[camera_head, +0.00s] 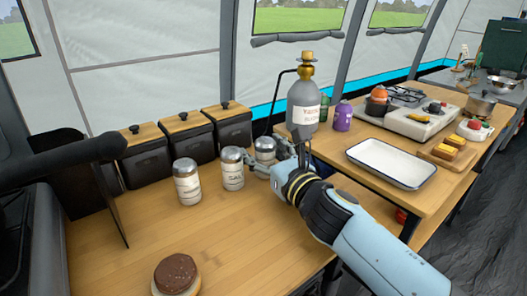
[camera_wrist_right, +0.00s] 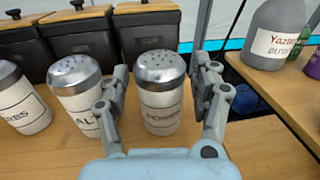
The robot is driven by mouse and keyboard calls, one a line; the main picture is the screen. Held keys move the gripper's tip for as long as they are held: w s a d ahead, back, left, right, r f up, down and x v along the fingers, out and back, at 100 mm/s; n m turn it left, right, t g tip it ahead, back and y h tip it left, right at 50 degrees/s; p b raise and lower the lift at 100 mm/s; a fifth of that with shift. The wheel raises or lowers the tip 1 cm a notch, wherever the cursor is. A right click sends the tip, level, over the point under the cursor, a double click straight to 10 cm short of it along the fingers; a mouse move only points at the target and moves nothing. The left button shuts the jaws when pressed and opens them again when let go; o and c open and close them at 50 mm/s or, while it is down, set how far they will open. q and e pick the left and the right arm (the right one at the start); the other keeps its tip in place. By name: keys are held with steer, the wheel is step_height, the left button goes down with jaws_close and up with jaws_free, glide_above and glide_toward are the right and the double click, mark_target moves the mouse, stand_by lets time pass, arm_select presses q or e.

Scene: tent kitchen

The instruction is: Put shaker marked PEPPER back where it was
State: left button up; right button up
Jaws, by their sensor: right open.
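The pepper shaker (camera_wrist_right: 160,110) is a white cylinder with a pierced metal cap and a label reading roughly "PEPPER". It stands upright on the wooden counter, at the right end of a row of shakers. It also shows in the head view (camera_head: 265,147), partly hidden by my right gripper. My right gripper (camera_wrist_right: 168,82) is open, with one finger on each side of the shaker. I cannot tell whether either finger touches it. Beside it stand the salt shaker (camera_wrist_right: 78,88) and a shaker whose label ends in "BS" (camera_wrist_right: 22,98). My left gripper is not in view.
Black lidded canisters (camera_head: 227,130) stand behind the shakers. A large grey bottle (camera_head: 303,105) stands to the right, and a white tray (camera_head: 392,163) lies on the adjoining table. A chocolate-topped round item (camera_head: 176,274) is at the front. The counter's middle is clear.

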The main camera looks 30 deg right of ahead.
mark_target(270, 161)
steer(key=s, duration=0.2)
steer(key=s+b, duration=0.1)
steer(key=s, duration=0.2)
steer(key=s+b, duration=0.1)
steer(key=s, duration=0.1)
steer(key=shift+s+f, duration=0.2)
steer(key=shift+f, duration=0.1)
step_height(270, 161, up, 9)
steer(key=p, duration=0.8)
steer(key=shift+f+p, duration=0.2)
steer(key=shift+p, duration=0.1)
steer(key=shift+s, duration=0.1)
